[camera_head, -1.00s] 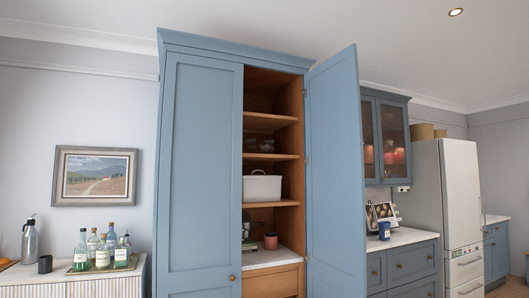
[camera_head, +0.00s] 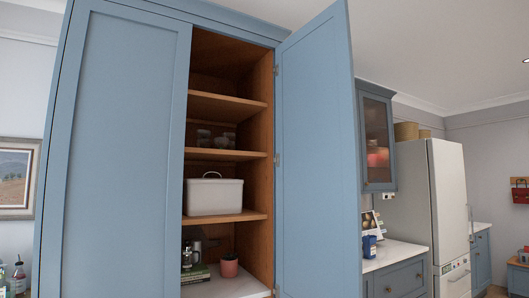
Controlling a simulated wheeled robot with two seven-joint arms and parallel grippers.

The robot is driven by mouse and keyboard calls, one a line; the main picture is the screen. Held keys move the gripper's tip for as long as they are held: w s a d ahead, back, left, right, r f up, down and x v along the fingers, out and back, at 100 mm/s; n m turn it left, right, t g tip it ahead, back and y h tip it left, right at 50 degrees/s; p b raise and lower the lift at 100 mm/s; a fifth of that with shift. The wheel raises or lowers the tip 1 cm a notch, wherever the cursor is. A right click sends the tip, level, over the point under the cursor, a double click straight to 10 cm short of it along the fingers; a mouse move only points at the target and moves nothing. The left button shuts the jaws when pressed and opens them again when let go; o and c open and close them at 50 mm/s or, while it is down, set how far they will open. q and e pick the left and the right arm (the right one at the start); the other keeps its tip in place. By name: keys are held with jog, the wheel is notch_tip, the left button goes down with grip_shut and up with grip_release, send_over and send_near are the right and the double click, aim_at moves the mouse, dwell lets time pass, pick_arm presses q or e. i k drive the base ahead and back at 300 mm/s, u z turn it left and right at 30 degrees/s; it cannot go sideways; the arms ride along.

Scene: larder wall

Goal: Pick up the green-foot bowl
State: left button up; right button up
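I cannot make out a green-foot bowl in this view. The tall blue larder cupboard (camera_head: 110,150) has its right door (camera_head: 320,160) open and its left door closed. On a shelf inside is a white lidded bin (camera_head: 213,197) with a handle. Above it, small dark glass jars or bowls (camera_head: 212,139) stand in shadow, too dim to tell apart. On the white counter below are a pink pot (camera_head: 229,266) and a dark metal appliance (camera_head: 190,250) by a green item. Neither of my grippers is in view.
The open right door juts out toward me and hides part of the wall behind it. To the right are a worktop (camera_head: 395,254) with a blue mug (camera_head: 370,246), a glass-fronted wall cabinet (camera_head: 377,140) and a white fridge (camera_head: 449,205). Bottles (camera_head: 18,276) stand at the lower left.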

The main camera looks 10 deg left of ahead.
aim_at(220, 143)
jog(key=z, duration=0.05)
jog(key=i, duration=1.85)
jog(key=u, duration=0.15)
